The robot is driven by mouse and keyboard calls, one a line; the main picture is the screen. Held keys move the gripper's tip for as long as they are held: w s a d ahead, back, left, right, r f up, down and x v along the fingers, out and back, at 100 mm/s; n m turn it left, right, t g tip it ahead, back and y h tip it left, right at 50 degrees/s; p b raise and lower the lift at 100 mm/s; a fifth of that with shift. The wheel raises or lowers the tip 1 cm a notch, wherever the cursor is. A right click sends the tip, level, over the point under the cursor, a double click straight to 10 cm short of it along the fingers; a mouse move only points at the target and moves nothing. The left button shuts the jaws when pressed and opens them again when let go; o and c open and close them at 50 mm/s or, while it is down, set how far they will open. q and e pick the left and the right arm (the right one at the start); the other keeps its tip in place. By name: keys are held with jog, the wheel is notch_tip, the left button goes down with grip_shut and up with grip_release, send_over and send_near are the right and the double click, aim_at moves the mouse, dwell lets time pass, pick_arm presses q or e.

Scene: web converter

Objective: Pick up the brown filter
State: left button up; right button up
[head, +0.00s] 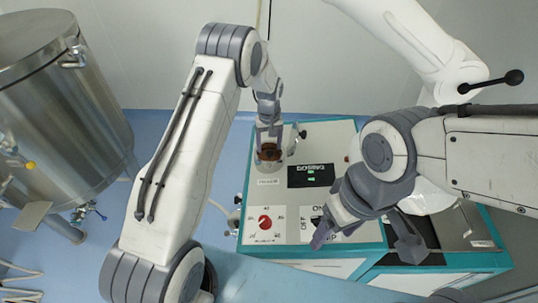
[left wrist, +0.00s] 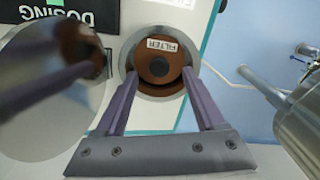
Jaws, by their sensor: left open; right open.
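The brown filter (head: 268,154) sits in a round opening on top of the white and teal machine (head: 262,192). In the left wrist view, the filter (left wrist: 160,62) is a brown disc with a white FILTER label and a dark centre, inside a metal ring. My left gripper (head: 269,133) is open above it. In the left wrist view, its purple fingers (left wrist: 160,78) lie on either side of the disc; I cannot tell if they touch it. My right gripper (head: 365,238) is open and empty over the machine's front.
A shiny round metal lid (left wrist: 45,85) stands open beside the filter opening and mirrors a finger and the filter. The machine carries a DOSING display (head: 311,175) and a red knob (head: 265,222). A large steel tank (head: 60,110) stands at the left.

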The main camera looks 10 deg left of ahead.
aim_at(268, 155)
pick_arm(q)
jog(key=shift+f+p, duration=0.3)
jog(key=shift+f, duration=1.05)
grip_shut()
